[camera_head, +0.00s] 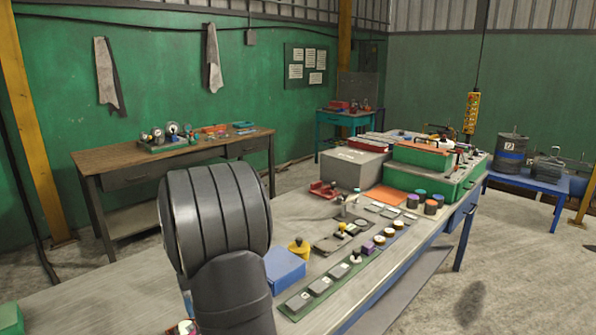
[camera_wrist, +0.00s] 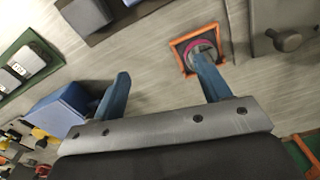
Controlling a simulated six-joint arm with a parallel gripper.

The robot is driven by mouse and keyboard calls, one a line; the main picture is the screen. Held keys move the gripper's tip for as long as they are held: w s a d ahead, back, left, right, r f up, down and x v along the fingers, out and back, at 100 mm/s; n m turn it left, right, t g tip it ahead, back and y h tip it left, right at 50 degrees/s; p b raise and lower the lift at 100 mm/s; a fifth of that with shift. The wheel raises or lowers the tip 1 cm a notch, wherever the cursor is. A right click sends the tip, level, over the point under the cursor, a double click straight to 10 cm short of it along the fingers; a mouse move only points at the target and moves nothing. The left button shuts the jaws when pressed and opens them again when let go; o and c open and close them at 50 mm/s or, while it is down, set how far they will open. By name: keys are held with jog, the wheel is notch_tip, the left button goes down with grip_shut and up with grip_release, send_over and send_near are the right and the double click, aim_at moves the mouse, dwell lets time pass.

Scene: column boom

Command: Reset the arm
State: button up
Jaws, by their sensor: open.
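My gripper (camera_wrist: 160,65) shows in the wrist view with its two blue fingers wide apart. Only bare grey table top shows between them, so it is empty. The right fingertip overlaps a round pink-rimmed piece (camera_wrist: 203,46) in a square orange frame (camera_wrist: 178,45); I cannot tell whether they touch. A blue box (camera_wrist: 55,112) lies beyond the left finger. In the head view my dark arm link stands large in front of the workbench (camera_head: 97,296), and my gripper does not show there.
In the head view the blue box (camera_head: 285,265), a yellow piece (camera_head: 298,248) and a long strip of small parts (camera_head: 325,290) lie right of my arm. A grey box (camera_head: 352,168) and a green tray (camera_head: 425,180) stand farther back. The bench's left front is mostly bare.

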jog(key=d+r, duration=0.3)
jog(key=d, duration=0.1)
jog(key=s+a+n, duration=0.1)
jog(key=s+a, duration=0.5)
jog(key=a, duration=0.3)
jog(key=s+a+n, duration=0.2)
jog(key=s+a, duration=0.3)
jog(key=a, duration=0.3)
jog(key=s+a+f, duration=0.1)
jog(key=a, duration=0.1)
jog(key=s+a+f, duration=0.1)
jog(key=a+f, duration=0.1)
jog(key=a, duration=0.1)
jog(key=s+a+f, duration=0.1)
jog(key=a+f, duration=0.1)
jog(key=a, duration=0.1)
jog(key=shift+s, duration=0.15)
jog(key=w+d+r+m, duration=0.1)
jog(key=w+d+r, duration=0.1)
jog(key=w+d, duration=0.3)
jog(key=w+d+r, duration=0.3)
jog(key=w+d, duration=0.2)
jog(key=d, duration=0.7)
jog(key=shift+w+m, duration=0.2)
jog(key=shift+m, duration=0.2)
jog(key=shift+s, duration=0.1)
